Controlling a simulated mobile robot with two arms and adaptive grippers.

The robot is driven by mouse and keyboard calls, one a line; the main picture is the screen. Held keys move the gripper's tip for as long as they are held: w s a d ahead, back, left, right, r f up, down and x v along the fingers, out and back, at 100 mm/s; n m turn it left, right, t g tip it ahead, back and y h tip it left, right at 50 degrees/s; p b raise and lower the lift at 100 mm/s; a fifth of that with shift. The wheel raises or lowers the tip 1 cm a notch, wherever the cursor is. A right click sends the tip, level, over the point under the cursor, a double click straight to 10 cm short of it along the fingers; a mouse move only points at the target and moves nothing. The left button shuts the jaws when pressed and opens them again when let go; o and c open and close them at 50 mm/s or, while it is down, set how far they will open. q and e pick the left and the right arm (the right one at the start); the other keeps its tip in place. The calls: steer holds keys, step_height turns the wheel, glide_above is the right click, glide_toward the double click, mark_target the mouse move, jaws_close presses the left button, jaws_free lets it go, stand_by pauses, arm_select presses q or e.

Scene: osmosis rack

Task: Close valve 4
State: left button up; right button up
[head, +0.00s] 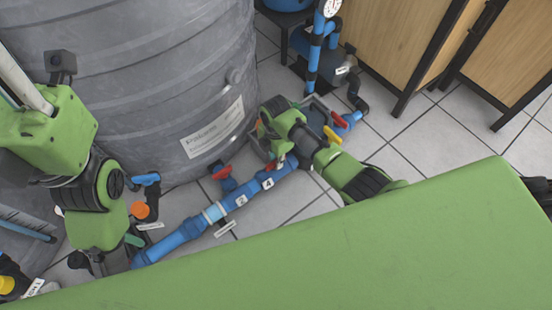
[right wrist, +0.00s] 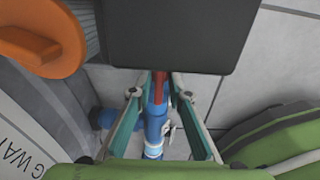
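The label 4 (head: 267,184) is on the blue pipe (head: 228,206) in the head view. A red handle (head: 280,161) shows just beyond it, partly hidden by my right arm. In the right wrist view, the red handle (right wrist: 159,84) lies along the blue pipe (right wrist: 154,125). My right gripper (right wrist: 160,95) is open, with its teal fingers on either side of the handle and pipe, apparently apart from them. A black block on the wrist hides part of the handle. My left gripper (head: 134,240) is low at the left in the head view; its opening is unclear.
Another red handle (head: 221,172) stands beside the large grey tank (head: 130,80). Red and yellow handles (head: 333,134) are right of my right wrist. A wooden cabinet (head: 395,40) stands at the back. Tiled floor lies open to the right.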

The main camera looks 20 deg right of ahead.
jaws_close()
